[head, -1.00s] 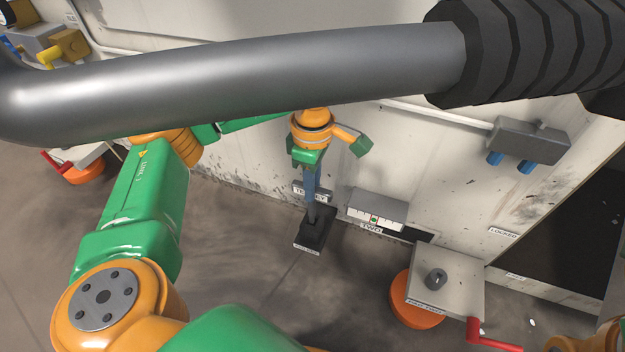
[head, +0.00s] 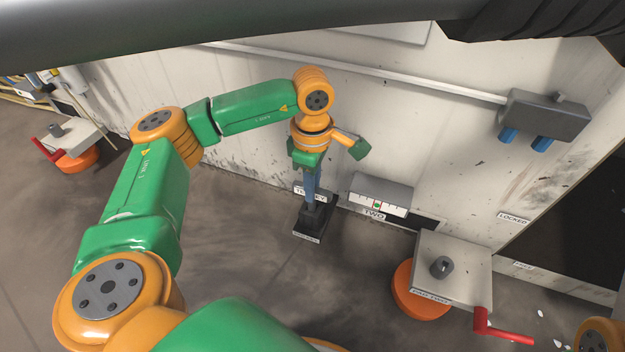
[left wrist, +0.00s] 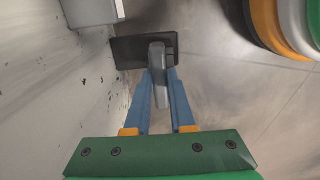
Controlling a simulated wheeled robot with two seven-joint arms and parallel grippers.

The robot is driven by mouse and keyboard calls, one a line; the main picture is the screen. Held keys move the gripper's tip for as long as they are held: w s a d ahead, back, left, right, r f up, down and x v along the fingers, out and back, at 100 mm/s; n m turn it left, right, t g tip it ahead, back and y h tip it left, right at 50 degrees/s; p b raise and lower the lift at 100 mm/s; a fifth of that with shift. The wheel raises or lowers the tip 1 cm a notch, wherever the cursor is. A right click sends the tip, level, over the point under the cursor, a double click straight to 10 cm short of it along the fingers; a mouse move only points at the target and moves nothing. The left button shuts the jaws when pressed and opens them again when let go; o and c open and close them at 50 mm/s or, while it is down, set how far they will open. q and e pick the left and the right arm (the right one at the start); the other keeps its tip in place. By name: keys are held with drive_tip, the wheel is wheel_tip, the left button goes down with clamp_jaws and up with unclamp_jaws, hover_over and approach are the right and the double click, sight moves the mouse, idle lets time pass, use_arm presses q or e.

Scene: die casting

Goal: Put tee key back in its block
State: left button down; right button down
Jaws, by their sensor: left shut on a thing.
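My left gripper (head: 312,190) points down at the black block (head: 308,228) on the floor by the wall. In the left wrist view the left gripper (left wrist: 165,80) has its blue fingers shut on the grey tee key (left wrist: 158,62). The key's far end is over or in the dark block (left wrist: 128,52); I cannot tell how deep it sits. In the head view the tee key (head: 315,212) shows as a grey piece just below the fingertips, against the block. A label behind the block is partly covered by the gripper. My right gripper is not in view.
A white gauge box (head: 381,194) labelled TWO is on the wall right of the block. A grey-topped orange stand (head: 455,270) with a red handle (head: 500,328) stands at right. A similar stand (head: 75,140) is at far left. A dark pipe (head: 230,22) crosses the top.

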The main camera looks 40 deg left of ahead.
use_arm(q)
drive_tip(key=shift+f, duration=0.2)
idle(0.4)
drive_tip(key=c, duration=0.7)
unclamp_jaws()
